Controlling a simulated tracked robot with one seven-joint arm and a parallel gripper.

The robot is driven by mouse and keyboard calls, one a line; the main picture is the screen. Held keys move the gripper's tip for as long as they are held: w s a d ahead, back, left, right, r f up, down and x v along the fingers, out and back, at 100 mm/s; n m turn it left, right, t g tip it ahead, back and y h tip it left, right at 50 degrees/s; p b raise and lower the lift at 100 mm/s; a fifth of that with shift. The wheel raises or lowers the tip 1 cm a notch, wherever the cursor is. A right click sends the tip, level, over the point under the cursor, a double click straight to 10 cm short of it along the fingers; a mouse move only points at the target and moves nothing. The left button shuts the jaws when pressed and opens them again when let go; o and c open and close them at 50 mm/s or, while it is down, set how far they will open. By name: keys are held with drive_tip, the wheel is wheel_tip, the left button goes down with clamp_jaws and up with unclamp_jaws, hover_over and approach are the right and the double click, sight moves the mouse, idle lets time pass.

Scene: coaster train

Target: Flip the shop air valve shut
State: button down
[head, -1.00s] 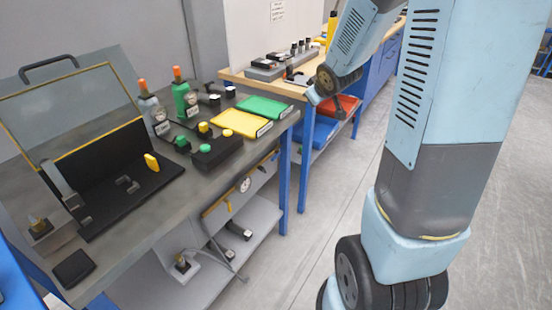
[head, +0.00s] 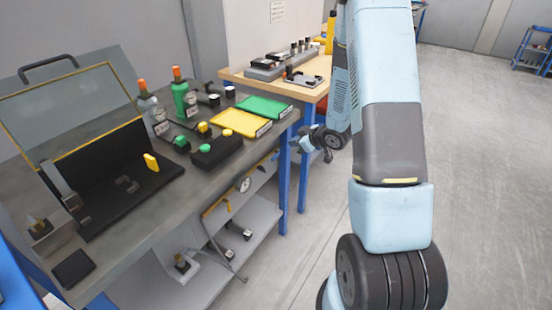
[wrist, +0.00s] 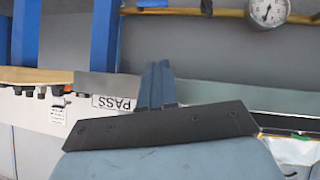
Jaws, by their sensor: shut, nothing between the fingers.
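A yellow air pipe (head: 215,207) runs along the panel under the grey workbench, with a round white gauge (head: 244,184). In the wrist view the pipe (wrist: 232,13) crosses the top edge, with the gauge (wrist: 268,10) at upper right. A small blue piece (wrist: 152,3) sits on the pipe there, cut off by the frame. I cannot tell whether it is the valve's handle or how it is set. My gripper (head: 308,145) is to the right of the bench's blue leg, apart from the pipe. Its fingers (wrist: 157,68) are shut and empty in the wrist view.
The grey bench (head: 125,225) holds an open black case, bottles, and yellow and green trays. A blue leg (head: 284,185) stands between my gripper and the pipe in the head view. A wooden bench (head: 240,78) is behind. Floor on the right is clear.

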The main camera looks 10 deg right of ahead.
sight(276, 157)
drive_tip(key=shift+s+a+f+y, duration=0.2)
drive_tip(key=shift+f+y, duration=0.1)
drive_tip(key=shift+f, duration=0.35)
drive_tip(key=shift+s+a+f+y, duration=0.2)
drive_tip(key=shift+f+y, duration=0.1)
drive_tip(key=shift+f, duration=0.3)
drive_tip(key=shift+w, duration=0.1)
drive_tip(key=shift+s+d+f+x, duration=0.2)
drive_tip(key=shift+f+x, duration=0.25)
drive_tip(key=shift+x, duration=1.65)
drive_tip(key=shift+s+d+f+x, duration=0.15)
drive_tip(key=shift+d+f+x, duration=0.2)
drive_tip(key=shift+x, duration=1.8)
drive_tip(key=shift+s+d+f+x, duration=0.15)
drive_tip(key=shift+f+x, duration=0.35)
drive_tip(key=shift+x, duration=1.6)
drive_tip(key=shift+d+f, duration=0.1)
